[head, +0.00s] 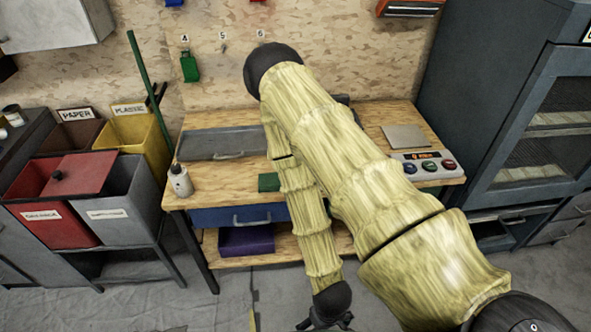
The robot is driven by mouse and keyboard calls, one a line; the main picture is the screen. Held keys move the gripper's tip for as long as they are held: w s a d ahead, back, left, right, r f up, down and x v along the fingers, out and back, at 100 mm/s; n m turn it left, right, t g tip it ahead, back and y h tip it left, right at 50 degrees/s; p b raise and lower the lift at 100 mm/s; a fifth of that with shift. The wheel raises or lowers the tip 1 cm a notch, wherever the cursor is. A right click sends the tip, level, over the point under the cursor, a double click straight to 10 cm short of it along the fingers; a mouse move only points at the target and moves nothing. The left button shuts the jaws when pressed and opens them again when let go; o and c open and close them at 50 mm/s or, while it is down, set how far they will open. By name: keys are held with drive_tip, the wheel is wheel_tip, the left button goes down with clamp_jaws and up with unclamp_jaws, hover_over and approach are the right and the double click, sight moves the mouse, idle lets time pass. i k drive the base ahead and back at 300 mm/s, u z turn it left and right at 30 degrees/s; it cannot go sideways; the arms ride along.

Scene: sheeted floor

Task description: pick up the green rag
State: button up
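A small flat green piece (268,182), which looks like the green rag, lies near the front edge of the wooden workbench (205,142). My arm hides its right side. Another green item (189,67) hangs on the wall under the label 4; I cannot tell whether it is cloth. My gripper (326,325) is at the bottom edge of the head view, low in front of the bench and well apart from the green piece. Its fingertips are cut off by the frame, so its opening does not show.
A white bottle (181,181) stands at the bench's left corner, a grey tray (222,143) behind. A button box (428,166) and metal plate (405,137) are at right. Below are a blue drawer (225,217) and purple box (246,240). Bins (112,208) stand left, a cabinet (480,90) right.

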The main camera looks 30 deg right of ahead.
sight(268, 182)
drive_tip(key=z, duration=0.7)
